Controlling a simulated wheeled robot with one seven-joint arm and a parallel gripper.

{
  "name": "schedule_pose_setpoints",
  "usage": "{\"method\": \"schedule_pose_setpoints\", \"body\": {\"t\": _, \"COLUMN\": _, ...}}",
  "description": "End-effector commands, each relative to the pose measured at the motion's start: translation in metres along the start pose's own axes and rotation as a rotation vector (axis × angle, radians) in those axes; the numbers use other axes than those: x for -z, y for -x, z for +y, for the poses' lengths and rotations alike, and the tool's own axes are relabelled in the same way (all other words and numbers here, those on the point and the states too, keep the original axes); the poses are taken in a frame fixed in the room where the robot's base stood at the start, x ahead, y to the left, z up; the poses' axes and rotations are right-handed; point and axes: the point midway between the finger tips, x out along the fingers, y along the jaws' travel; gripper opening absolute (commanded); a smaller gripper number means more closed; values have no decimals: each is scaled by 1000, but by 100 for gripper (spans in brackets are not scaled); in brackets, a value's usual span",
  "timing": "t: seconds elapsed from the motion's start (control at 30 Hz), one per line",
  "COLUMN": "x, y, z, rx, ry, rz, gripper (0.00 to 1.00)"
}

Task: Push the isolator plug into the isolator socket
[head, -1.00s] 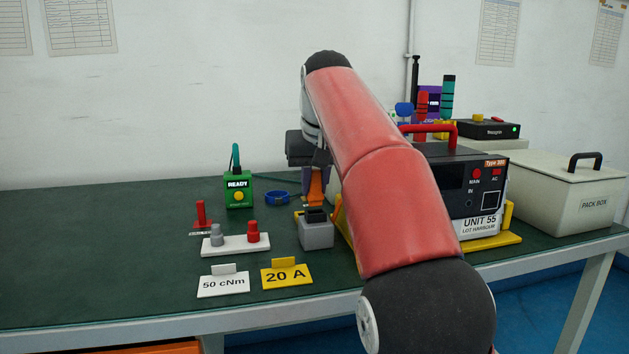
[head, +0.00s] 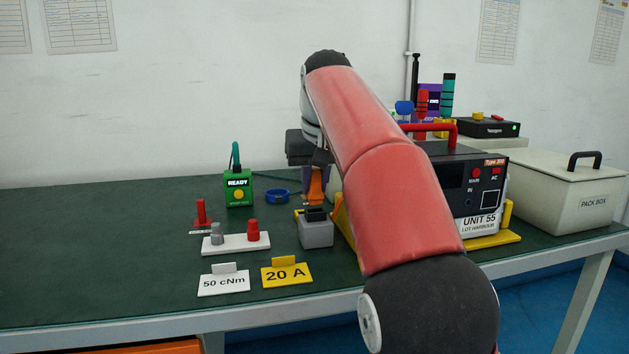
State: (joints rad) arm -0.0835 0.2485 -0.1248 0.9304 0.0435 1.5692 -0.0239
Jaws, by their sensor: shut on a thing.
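My gripper (head: 312,172) points down over the bench, left of the dark unit, and is shut on an orange piece (head: 316,186) that looks like the isolator plug. My red arm crosses in front and hides part of the gripper. Just below the orange piece, in the picture, stands a grey block (head: 317,234) with a black top, possibly the isolator socket. The orange piece's lower end shows close behind or above the black top. I cannot tell whether they touch.
The dark unit (head: 480,185) stands in a yellow cradle (head: 490,241) at right, beside the pack box (head: 570,212). Left are a green READY box (head: 238,191), a blue ring (head: 277,196), a red post (head: 201,212), a white holder (head: 236,244) and two cards. The far left bench is clear.

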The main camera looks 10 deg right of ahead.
Motion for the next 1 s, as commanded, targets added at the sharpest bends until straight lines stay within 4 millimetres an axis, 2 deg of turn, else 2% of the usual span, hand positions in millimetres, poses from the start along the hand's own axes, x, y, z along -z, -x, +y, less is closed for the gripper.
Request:
{"method": "schedule_pose_setpoints", "body": {"t": 0.53, "x": 0, "y": 0, "z": 0, "rx": 0, "ry": 0, "rz": 0, "gripper": 0}}
{"method": "schedule_pose_setpoints", "body": {"t": 1.0, "x": -3, "y": -8, "z": 0, "rx": 0, "ry": 0, "rz": 1, "gripper": 0}}
